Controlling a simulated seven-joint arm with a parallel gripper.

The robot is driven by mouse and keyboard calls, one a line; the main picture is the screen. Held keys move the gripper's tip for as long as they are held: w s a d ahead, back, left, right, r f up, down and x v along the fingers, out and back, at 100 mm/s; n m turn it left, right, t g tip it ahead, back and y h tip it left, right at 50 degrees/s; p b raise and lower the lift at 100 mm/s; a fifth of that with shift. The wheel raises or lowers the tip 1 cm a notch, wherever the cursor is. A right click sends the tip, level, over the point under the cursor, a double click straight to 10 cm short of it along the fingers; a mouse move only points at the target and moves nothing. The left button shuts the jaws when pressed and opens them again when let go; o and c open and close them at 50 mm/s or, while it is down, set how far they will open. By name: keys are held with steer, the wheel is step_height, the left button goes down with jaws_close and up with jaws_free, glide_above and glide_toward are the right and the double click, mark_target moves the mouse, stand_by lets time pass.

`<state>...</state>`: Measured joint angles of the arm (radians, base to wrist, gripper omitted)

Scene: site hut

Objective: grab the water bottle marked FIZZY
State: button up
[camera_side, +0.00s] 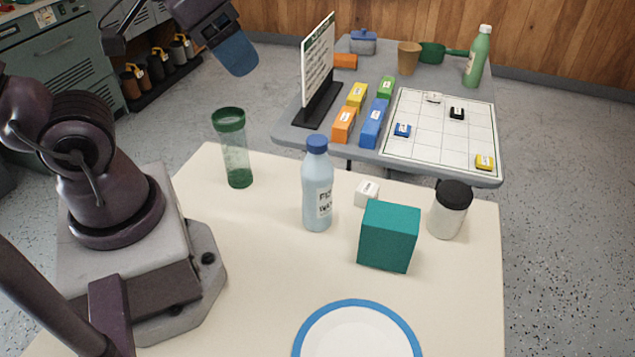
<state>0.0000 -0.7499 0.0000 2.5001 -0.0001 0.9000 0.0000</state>
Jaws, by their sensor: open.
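A pale blue water bottle (317,195) with a blue cap stands upright on the cream table. Its white label is partly turned away; the letters "FI" and "WAT" can be made out. My gripper (237,58) is at the upper left, a dark body with a blue tip, raised well above and apart from the bottle. It is open and holds nothing that I can see; the gap between its fingers is hard to make out from this side.
Near the bottle stand a green-lidded tumbler (236,155), a small white block (367,193), a teal box (389,237) and a black-lidded jar (449,212). A blue-rimmed plate (357,335) lies in front. Behind, a grey table (290,132) holds colored blocks, a grid board (440,135) and a green bottle (477,58).

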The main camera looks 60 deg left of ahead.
steer(key=m+y, duration=1.7)
steer(key=m, duration=0.5)
glide_toward(316, 136)
steer(key=shift+t, duration=0.3)
steer(key=x, duration=0.4)
steer(key=shift+a+f, duration=0.1)
steer(key=shift+f, duration=0.2)
steer(key=x, duration=0.6)
steer(key=shift+a, duration=0.25)
jaws_close()
